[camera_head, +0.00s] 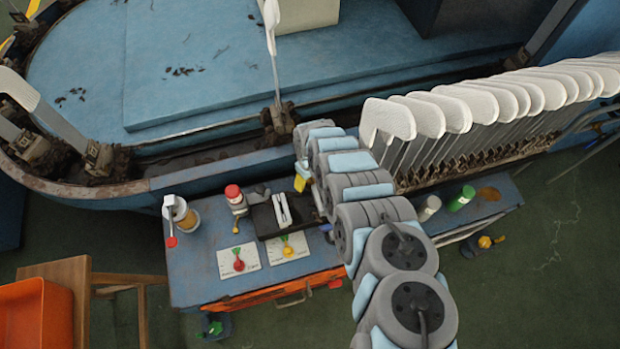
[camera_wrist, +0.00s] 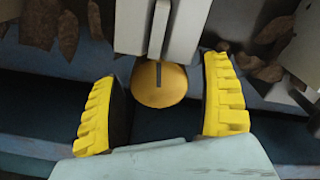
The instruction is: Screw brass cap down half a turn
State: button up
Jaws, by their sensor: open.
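The brass cap (camera_wrist: 168,93) shows in the wrist view as a round golden disc with a dark slot or bar across its upper half. It sits at the lower end of a pale grey upright piece (camera_wrist: 136,28). My gripper (camera_wrist: 160,104) is open, with its two ribbed yellow fingers to the left and right of the cap and a gap visible on each side.
White sock forms (camera_head: 388,119) line the machine's edge to the right.

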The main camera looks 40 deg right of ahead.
jog(key=c, duration=1.2)
jog(key=shift+r+m+p, duration=0.1)
jog(key=shift+m+p, duration=0.2)
jog(key=shift+p, duration=0.1)
jog(key=shift+a+m+p, duration=0.1)
jog(key=shift+m+p, duration=0.4)
jog(key=shift+m, duration=0.1)
jog(key=shift+m+p, duration=0.45)
jog(key=shift+m, duration=1.95)
